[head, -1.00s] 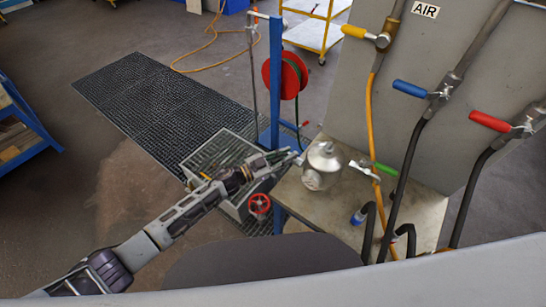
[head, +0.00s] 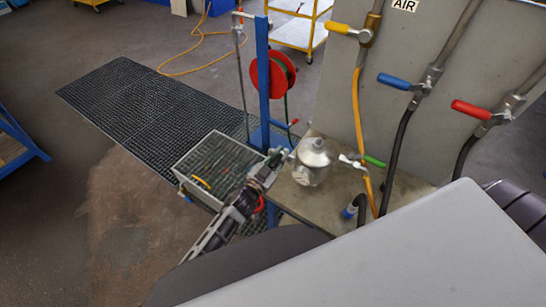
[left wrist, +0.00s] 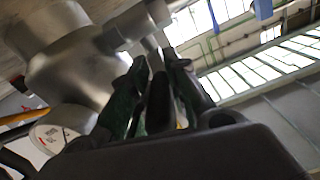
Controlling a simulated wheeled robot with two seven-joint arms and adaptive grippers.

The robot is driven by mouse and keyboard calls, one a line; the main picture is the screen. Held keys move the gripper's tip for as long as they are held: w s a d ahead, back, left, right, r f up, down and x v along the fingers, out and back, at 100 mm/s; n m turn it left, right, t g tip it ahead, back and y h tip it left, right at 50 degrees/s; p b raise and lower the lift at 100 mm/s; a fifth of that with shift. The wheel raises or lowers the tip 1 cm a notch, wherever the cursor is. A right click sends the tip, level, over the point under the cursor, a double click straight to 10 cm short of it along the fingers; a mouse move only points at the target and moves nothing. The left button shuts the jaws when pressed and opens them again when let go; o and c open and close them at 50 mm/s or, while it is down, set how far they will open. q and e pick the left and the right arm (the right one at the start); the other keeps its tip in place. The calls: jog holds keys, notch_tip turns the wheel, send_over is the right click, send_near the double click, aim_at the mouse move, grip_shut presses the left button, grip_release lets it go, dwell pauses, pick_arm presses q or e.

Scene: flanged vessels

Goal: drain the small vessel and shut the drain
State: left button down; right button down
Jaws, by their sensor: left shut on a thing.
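The small vessel (head: 313,158), a rounded metal body with a neck on top, stands on the bench. My left gripper (head: 276,158) is just left of it. In the left wrist view the vessel (left wrist: 72,62) fills the upper left, with a metal fitting reaching over the fingers. My left gripper (left wrist: 155,95) is shut on a dark, narrow handle (left wrist: 159,103) beside the vessel. I take it for the drain handle; its valve is mostly hidden. A valve with a green handle (head: 374,161) is on the vessel's right. My right gripper is not in view.
Yellow (head: 339,28), blue (head: 394,82) and red (head: 472,110) valve handles are on the panel. Floor grating (head: 110,100) lies beyond.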

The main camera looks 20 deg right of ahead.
pick_arm(q)
jog(key=shift+w+r+t, duration=0.2)
jog(key=shift+r+t, duration=0.05)
jog(key=shift+t, duration=0.05)
jog(key=c, duration=1.6)
grip_release()
jog(key=shift+o, duration=1.3)
jog(key=shift+a, duration=0.1)
jog(key=shift+s+f, duration=0.15)
jog(key=shift+f, duration=0.05)
jog(key=v, duration=1.2)
jog(key=shift+r, duration=0.25)
